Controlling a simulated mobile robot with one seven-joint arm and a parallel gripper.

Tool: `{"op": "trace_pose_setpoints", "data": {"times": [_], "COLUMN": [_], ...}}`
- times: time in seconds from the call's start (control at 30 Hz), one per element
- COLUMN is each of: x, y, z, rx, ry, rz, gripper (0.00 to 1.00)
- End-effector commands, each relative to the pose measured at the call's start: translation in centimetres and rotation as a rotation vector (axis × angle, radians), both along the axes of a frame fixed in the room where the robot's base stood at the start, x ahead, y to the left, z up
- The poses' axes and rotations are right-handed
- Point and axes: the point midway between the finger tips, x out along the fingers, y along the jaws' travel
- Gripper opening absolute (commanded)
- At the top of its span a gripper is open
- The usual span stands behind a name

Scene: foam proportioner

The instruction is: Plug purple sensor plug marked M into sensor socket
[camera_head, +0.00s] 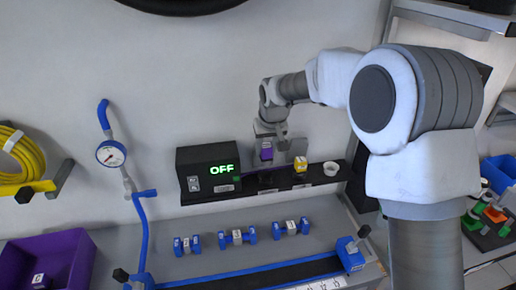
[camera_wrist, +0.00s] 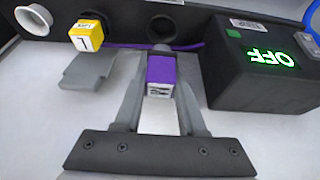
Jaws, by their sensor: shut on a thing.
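My gripper (camera_head: 267,146) is shut on a purple plug (camera_head: 266,155), held just above the black shelf beside the control box. The wrist view shows the purple plug (camera_wrist: 160,70) between my two fingers (camera_wrist: 161,82), with a white label too small to read. I cannot tell whether the plug touches the nearer one. A yellow plug (camera_wrist: 85,36) with a white label stands further left there; in the head view (camera_head: 300,164) it is right of my gripper.
The black box (camera_head: 208,168) with a green OFF display stands close to my gripper. A white ring (camera_head: 331,168) is at the shelf's right end. A purple cable (camera_wrist: 195,46) runs behind the held plug.

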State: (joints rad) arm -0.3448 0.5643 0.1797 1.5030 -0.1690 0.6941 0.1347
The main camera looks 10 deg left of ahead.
Motion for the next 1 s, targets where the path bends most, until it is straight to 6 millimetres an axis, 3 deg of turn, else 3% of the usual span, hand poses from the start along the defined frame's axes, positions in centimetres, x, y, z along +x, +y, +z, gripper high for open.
{"op": "trace_pose_setpoints", "data": {"times": [0.27, 0.7, 1.0], "x": [0.1, 0.1, 0.1], "y": [-0.1, -0.1, -0.1], "z": [-1.3, -5.5, -5.8], "rx": [0.000, -0.001, -0.001], "ry": [-0.001, -0.001, -0.001], "rz": [0.000, 0.001, 0.001], "gripper": [0.00, 0.00, 0.00]}}
